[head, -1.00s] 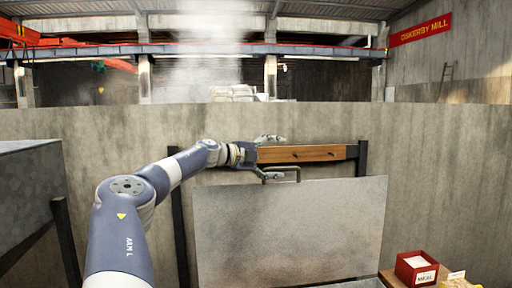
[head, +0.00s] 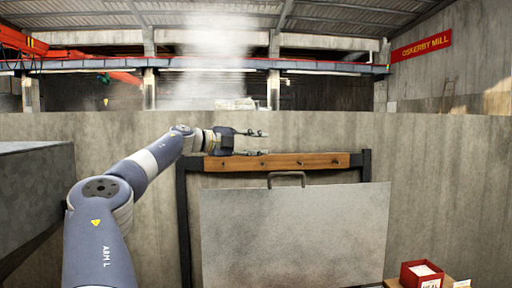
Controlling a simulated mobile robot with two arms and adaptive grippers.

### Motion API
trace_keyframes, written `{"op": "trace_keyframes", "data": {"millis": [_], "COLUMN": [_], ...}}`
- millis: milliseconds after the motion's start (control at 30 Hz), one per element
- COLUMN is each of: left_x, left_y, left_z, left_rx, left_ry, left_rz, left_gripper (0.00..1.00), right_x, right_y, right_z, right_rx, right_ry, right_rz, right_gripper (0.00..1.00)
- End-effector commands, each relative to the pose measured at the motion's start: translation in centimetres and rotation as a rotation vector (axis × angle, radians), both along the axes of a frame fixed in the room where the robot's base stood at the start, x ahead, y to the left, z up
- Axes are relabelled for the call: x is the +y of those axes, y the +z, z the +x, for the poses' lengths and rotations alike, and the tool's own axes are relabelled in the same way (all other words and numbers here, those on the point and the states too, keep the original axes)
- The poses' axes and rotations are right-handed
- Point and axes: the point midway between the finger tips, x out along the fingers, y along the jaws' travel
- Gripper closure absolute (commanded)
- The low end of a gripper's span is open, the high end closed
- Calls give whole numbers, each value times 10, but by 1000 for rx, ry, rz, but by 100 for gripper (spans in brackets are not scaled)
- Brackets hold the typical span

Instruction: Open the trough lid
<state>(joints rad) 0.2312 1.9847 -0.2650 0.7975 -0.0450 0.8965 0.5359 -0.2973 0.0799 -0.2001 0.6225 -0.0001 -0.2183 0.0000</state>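The trough lid (head: 294,235) is a large flat grey metal panel. It stands raised in the middle of the head view, facing me, in front of a dark post frame. Its dark bar handle (head: 287,175) is on the top edge, and nothing holds it. My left gripper (head: 266,143) is above and a little left of the handle, just over the wooden rail. Its two fingers are spread apart with nothing between them. My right gripper is out of view. The inside of the trough does not show.
A wooden rail (head: 276,162) with dark pegs runs between two dark posts behind the lid. A grey metal bin (head: 35,195) stands at the left. A red box (head: 422,272) is at the lower right. A concrete wall (head: 420,150) closes off the back.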

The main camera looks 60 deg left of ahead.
Motion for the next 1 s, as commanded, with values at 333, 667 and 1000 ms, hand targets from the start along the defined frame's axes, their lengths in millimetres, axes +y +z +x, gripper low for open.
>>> {"op": "trace_keyframes", "data": {"millis": [333,667,1000], "left_x": [0,0,0], "left_y": [0,-1,8], "left_z": [-1,-1,-1], "left_rx": [1,2,1], "left_ry": [0,0,0], "left_rz": [-1,0,0], "left_gripper": [67,67,67], "right_x": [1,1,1], "right_y": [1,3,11], "right_z": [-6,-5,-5], "right_rx": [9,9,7], "right_ry": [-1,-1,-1], "right_rz": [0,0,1], "right_gripper": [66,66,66]}}
